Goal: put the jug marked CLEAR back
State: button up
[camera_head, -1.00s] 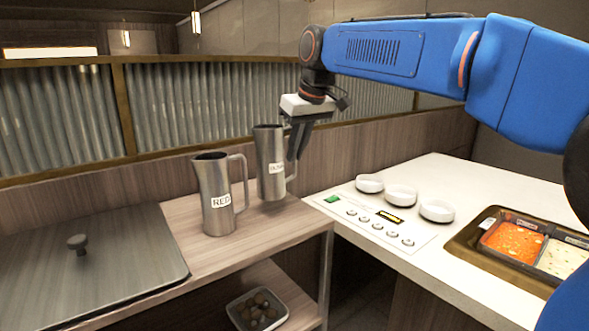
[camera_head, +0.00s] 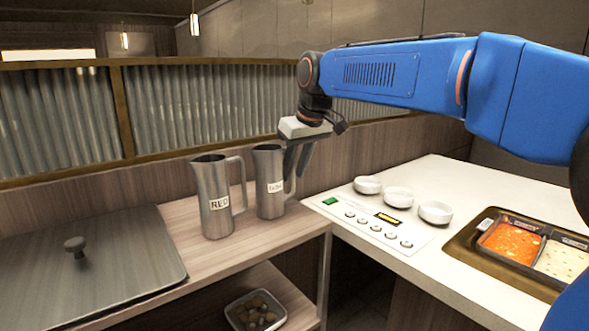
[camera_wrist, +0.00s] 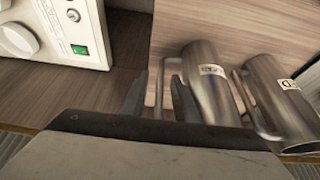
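A steel jug (camera_head: 268,200) with a small white label stands upright on the wooden shelf top. Its label is too blurred to read surely; the other jug's reads RED. It also shows in the wrist view (camera_wrist: 207,95), with its handle on the left. My gripper (camera_head: 298,170) is at this handle. In the wrist view my gripper (camera_wrist: 159,78) has its fingers spread, one each side of the handle, with a gap on the left. The jug marked RED (camera_head: 214,186) stands upright just to the left, its handle close to the first jug.
A dark lidded top (camera_head: 110,250) lies at the left. To the right, a white counter holds a control panel (camera_head: 365,226), several white bowls (camera_head: 398,198) and a sauce tray (camera_head: 470,240). A bin of round brown items (camera_head: 255,311) sits on the lower shelf.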

jog(key=v, duration=1.2)
jog(key=s+d+f+m+h, duration=0.1)
jog(key=s+d+f+m, duration=0.1)
jog(key=s+d+f, duration=0.5)
jog(key=s+d+f+m, duration=0.2)
jog(key=s+d+f, duration=0.5)
jog(key=s+f, duration=0.5)
jog(key=s+d+f+m+t+h, duration=0.1)
jog(key=s+d+f+m, duration=0.2)
jog(key=s+d+f, duration=0.5)
notch_tip(320, 180, down, 7)
jog(key=shift+s+r+h, duration=0.15)
jog(key=shift+s+h, duration=0.15)
jog(key=shift+s, duration=0.9)
jog(key=shift+d, duration=0.1)
